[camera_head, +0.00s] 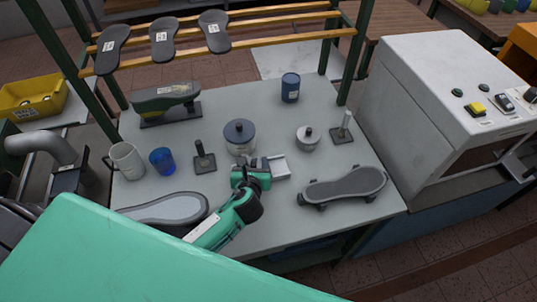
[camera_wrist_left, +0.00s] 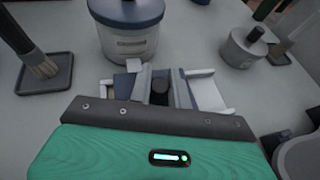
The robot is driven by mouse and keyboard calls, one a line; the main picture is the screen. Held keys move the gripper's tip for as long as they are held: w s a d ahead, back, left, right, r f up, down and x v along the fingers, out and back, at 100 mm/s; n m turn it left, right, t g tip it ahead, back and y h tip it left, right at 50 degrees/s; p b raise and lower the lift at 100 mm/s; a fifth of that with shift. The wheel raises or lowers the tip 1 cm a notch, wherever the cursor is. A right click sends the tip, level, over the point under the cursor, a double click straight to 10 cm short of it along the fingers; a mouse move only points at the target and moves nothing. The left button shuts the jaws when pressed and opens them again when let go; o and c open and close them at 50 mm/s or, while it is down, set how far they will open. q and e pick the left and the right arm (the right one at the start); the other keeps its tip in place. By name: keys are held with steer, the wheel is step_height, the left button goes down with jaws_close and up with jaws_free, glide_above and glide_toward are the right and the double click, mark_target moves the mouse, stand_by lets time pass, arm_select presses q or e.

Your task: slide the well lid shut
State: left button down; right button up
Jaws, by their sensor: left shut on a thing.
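The well is a small pale tray (camera_head: 280,168) on the grey worktable, just right of my left gripper (camera_head: 262,165). In the left wrist view, the pale well (camera_wrist_left: 208,93) shows to the right of the fingers. My left gripper (camera_wrist_left: 160,88) is low over the well, its two fingers shut on the dark knob (camera_wrist_left: 159,95) of the lid. Most of the lid is hidden by the gripper. Part of the well's inside shows to the right of the fingers. My right gripper is in neither view.
A lidded grey pot (camera_head: 240,138) stands just behind the gripper. A smaller pot (camera_head: 307,138) is behind right, a skateboard (camera_head: 343,186) right, a brush on a stand (camera_head: 204,157) left. A grey shoe sole (camera_head: 165,208) lies near my left arm.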

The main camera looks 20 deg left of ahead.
arm_select(q)
steer(key=shift+s+a+r+p, duration=0.1)
steer(key=shift+s+a+p, duration=0.2)
steer(key=shift+s+a, duration=0.45)
steer(key=shift+w+a, duration=0.15)
steer(key=shift+w, duration=0.05)
